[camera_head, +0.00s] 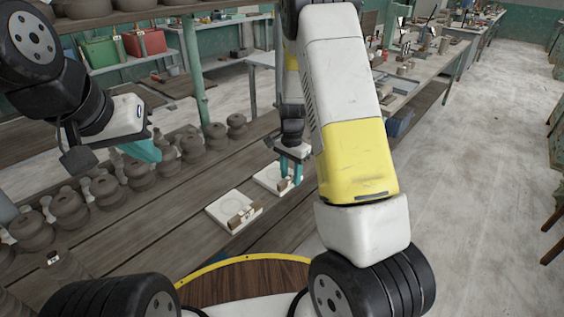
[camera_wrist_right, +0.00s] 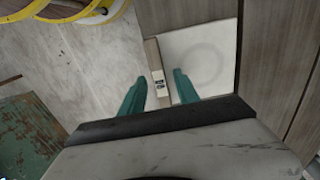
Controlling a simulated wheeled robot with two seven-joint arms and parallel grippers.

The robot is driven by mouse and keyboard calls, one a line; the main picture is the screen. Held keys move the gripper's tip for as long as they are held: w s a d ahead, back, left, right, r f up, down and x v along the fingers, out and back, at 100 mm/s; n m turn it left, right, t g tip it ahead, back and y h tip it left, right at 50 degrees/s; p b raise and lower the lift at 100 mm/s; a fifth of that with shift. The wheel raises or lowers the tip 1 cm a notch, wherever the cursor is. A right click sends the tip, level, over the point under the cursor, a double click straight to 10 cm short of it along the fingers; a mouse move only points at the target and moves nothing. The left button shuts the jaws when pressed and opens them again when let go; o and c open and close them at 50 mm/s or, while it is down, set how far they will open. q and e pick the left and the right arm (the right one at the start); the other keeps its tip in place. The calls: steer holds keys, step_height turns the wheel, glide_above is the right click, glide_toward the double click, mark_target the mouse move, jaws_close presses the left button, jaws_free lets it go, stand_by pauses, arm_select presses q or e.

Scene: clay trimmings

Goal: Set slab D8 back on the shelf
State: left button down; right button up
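Two white slabs, each with a brown strip and a small label along one edge, lie flat on the wooden planks: a nearer slab (camera_head: 226,207) and a farther slab (camera_head: 267,176). The label writing is too small to read, so I cannot tell which is D8. My right gripper (camera_head: 291,178) is at the farther slab, pointing down. In the right wrist view its teal fingers (camera_wrist_right: 160,84) stand apart on either side of the brown strip (camera_wrist_right: 154,62) of a white slab (camera_wrist_right: 205,60), with small gaps. My left gripper (camera_head: 142,150) hangs near the pots; its finger opening is unclear.
A row of brown clay pots (camera_head: 140,174) stands along the planks at the left. A green post (camera_head: 193,75) rises behind them. Red (camera_head: 145,42) and green (camera_head: 100,52) boxes sit on a back shelf. Open floor (camera_head: 480,160) lies at the right.

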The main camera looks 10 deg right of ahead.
steer(key=s+r+n+t+y, duration=0.1)
steer(key=s+r, duration=0.1)
steer(key=r, duration=0.8)
steer(key=s+r+n, duration=0.1)
steer(key=s+r, duration=0.2)
steer(key=r, duration=0.6)
steer(key=s+r+n+t, duration=0.1)
steer(key=s+r+n, duration=0.2)
steer(key=s, duration=0.3)
steer(key=s+a+r+n+t, duration=0.1)
steer(key=s+r+n+t, duration=0.1)
steer(key=s, duration=0.5)
steer(key=s+a+r+n+t+y, duration=0.1)
steer(key=s+r+n+t, duration=0.1)
steer(key=s+r+n, duration=0.2)
steer(key=shift+s+r, duration=0.75)
steer(key=shift+s, duration=0.4)
steer(key=shift+a, duration=0.1)
steer(key=shift+a, duration=0.1)
